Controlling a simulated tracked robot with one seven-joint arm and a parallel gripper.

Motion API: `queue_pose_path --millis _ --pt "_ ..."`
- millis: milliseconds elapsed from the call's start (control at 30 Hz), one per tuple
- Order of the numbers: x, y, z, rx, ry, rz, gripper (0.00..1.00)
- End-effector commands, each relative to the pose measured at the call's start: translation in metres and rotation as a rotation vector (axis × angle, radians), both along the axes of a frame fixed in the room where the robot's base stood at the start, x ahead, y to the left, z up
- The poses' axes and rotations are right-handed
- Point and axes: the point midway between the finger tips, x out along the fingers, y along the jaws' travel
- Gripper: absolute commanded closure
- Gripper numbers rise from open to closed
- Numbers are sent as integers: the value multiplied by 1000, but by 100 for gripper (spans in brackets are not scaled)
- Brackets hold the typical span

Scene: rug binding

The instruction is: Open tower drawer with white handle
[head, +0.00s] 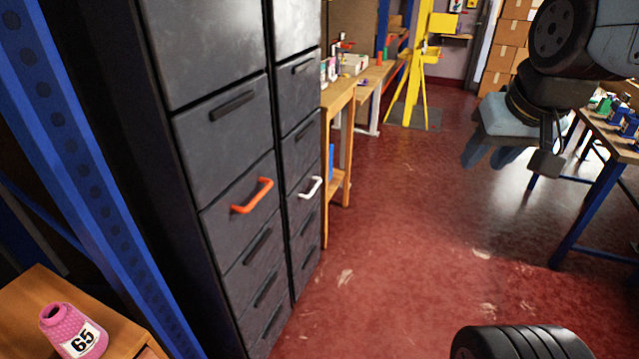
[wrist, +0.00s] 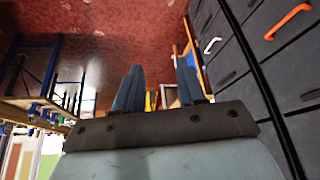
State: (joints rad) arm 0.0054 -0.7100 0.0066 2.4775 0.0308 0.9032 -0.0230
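A tall dark grey drawer tower (head: 228,148) stands on the left, with two columns of drawers. The white handle (head: 311,188) is on a drawer in the right column, and that drawer looks shut. An orange handle (head: 253,196) is on a drawer in the left column. In the wrist view the white handle (wrist: 213,45) and the orange handle (wrist: 288,21) both show at the upper right. My gripper (head: 488,157) hangs at the right, well apart from the tower. In the wrist view the two fingers of my gripper (wrist: 160,88) are spread with nothing between them.
A wooden bench (head: 345,98) with small items stands just right of the tower. A yellow stand (head: 415,70) and cardboard boxes (head: 508,45) are farther back. A blue-legged table (head: 597,180) is at the right. The red floor (head: 400,240) before the tower is clear. A pink cone (head: 72,332) is at lower left.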

Motion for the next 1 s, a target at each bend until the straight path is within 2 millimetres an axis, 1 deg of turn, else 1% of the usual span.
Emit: queue_pose_path --millis 33,100,333,567,767,1000 --pt "9 12 0 10 19 9 60" --pt "22 25 0 26 43 27 60" --pt "78 49 -3 106 129 87 60" --pt "136 73 -16 200 203 145 60" --pt "188 93 -35 294 257 187 60" --pt "249 115 -67 417 308 230 60"
